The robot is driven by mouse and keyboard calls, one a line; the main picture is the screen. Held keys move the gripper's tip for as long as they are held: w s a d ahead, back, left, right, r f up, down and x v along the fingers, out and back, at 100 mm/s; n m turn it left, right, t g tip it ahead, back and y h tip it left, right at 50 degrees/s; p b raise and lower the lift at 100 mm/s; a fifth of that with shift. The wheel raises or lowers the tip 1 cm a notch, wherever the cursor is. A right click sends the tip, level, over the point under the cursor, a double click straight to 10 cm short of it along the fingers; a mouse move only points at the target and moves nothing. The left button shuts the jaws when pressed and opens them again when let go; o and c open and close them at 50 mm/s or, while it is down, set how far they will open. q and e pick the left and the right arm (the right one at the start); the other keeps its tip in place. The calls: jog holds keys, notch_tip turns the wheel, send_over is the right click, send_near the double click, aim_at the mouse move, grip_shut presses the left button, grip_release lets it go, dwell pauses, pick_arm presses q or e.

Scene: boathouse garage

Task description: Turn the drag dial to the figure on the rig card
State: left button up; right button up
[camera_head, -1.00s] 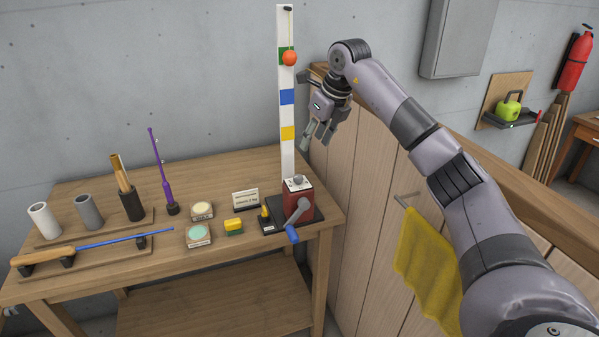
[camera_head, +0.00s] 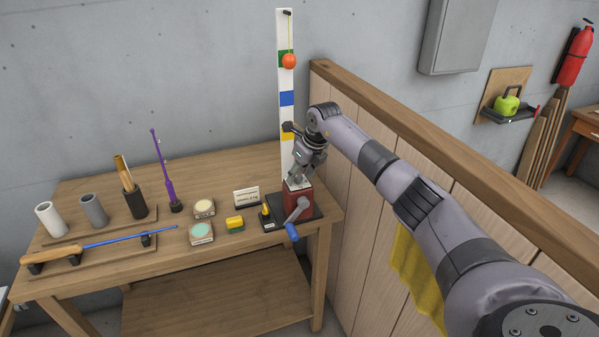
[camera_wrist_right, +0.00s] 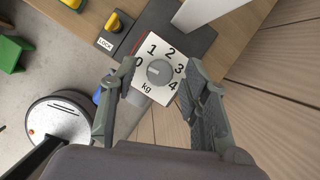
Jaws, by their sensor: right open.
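The drag dial is a small round grey knob (camera_wrist_right: 159,71) on a white plate marked 0 to 4 kg (camera_wrist_right: 152,50). The plate tops a red box (camera_head: 298,193) with a crank and blue handle. I cannot make out where the knob points. My right gripper (camera_head: 302,174) is just above the box, pointing down. In the right wrist view its open fingers (camera_wrist_right: 154,86) are on either side of the dial, with no clear contact. The rig card (camera_head: 246,196) stands on the bench left of the box; its print is too small to read surely. My left gripper is out of view.
A tall white post (camera_head: 287,100) with coloured bands and an orange ball rises behind the box. A yellow LOCK piece (camera_head: 266,211) stands beside it. A wooden partition (camera_head: 365,180) runs close on the right.

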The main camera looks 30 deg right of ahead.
jog(key=shift+c, duration=0.5)
grip_shut()
